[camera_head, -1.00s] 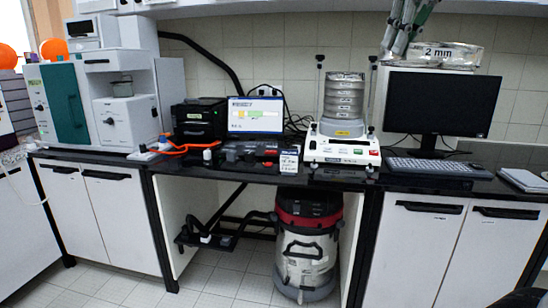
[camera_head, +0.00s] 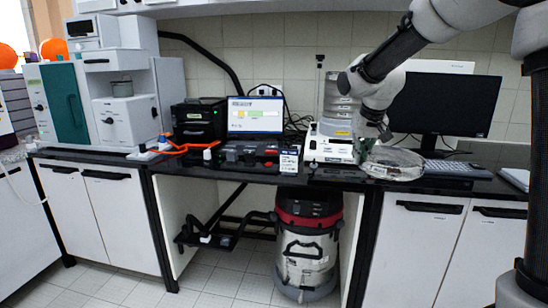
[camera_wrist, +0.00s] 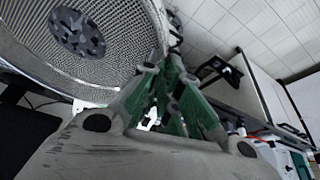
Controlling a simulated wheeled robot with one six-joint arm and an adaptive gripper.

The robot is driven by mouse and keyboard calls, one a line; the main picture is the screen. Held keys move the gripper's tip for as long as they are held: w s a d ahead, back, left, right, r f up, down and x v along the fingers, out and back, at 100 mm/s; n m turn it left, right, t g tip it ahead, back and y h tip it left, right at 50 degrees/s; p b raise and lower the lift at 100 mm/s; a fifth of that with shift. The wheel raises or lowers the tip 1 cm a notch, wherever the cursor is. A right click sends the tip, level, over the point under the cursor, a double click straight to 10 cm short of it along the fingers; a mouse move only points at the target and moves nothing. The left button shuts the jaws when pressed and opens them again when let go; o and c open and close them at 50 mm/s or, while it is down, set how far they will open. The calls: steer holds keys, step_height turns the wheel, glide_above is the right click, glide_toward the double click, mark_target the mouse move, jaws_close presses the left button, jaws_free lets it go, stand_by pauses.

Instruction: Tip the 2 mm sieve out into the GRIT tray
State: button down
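The 2 mm sieve (camera_head: 398,165) is a round metal ring with mesh, held low in front of the monitor, near the bench's front edge. My gripper (camera_head: 366,150) is at its left side, with the fingers closed on its rim. In the wrist view the sieve's mesh (camera_wrist: 115,35) fills the upper left, with a dark speckled round patch (camera_wrist: 77,31) on it. The green-sided fingers (camera_wrist: 160,85) meet at the rim there. I cannot make out a tray labelled GRIT. Low dark items (camera_head: 245,152) with red parts lie on the bench, too small to identify.
The sieve shaker (camera_head: 327,148) with its sieve stack stands just left of my gripper, partly behind my arm. The monitor (camera_head: 455,105) and keyboard (camera_head: 456,168) are behind and right. A small label card (camera_head: 288,160) stands at the bench front. A vacuum (camera_head: 307,240) is below.

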steer(key=s+d+f, duration=0.2)
steer(key=f, duration=0.5)
steer(key=s+d+f, duration=0.2)
steer(key=f, duration=0.6)
steer(key=shift+d+f, duration=0.15)
steer(key=shift+f, duration=0.05)
